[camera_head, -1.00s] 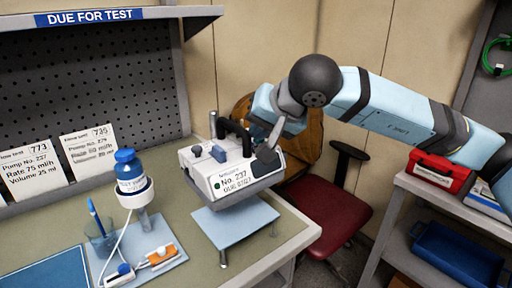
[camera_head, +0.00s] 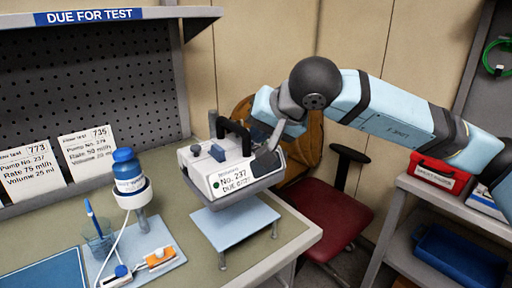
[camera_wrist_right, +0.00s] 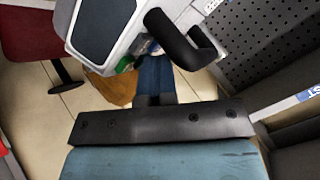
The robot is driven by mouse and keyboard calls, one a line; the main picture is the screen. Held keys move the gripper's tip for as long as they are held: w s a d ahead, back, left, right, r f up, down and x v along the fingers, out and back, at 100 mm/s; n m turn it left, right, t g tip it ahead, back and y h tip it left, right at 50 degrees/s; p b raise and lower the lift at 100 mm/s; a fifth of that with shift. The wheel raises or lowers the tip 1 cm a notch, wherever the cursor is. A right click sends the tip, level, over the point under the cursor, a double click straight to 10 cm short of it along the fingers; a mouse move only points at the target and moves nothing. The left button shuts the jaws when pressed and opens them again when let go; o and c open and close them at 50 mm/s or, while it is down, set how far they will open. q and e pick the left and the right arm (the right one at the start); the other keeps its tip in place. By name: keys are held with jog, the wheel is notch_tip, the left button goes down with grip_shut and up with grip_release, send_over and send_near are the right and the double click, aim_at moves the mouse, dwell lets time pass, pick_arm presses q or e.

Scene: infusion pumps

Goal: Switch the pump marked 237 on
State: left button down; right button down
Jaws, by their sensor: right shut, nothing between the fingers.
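The pump marked 237 (camera_head: 228,168) is a white box with a black carrying handle (camera_head: 234,136) and a label reading No. 237. It rests on a small light-blue stand (camera_head: 236,220) on the bench. A small dark green spot (camera_head: 217,184) shows on its front, left of the label. My right gripper (camera_head: 271,143) is shut and empty at the pump's right rear side; I cannot tell whether it touches. In the right wrist view the blue gripper finger (camera_wrist_right: 155,78) is beside the pump body (camera_wrist_right: 105,28), near a small green part (camera_wrist_right: 125,65). My left gripper is out of view.
Cards (camera_head: 88,152) lean at the back. A red chair (camera_head: 325,222) and a shelf (camera_head: 455,205) are at the right.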

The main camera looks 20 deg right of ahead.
aim_at(258, 146)
jog(key=shift+f+b, duration=0.55)
jog(key=shift+b, duration=0.1)
dwell(0.4)
dwell(0.4)
jog(key=shift+a+r, duration=0.1)
jog(key=shift+r, duration=0.9)
jog(key=shift+r+p, duration=0.1)
jog(key=shift+p, duration=0.2)
jog(key=shift+r+p, duration=1.05)
jog(key=shift+r, duration=1.4)
jog(key=shift+f, duration=0.1)
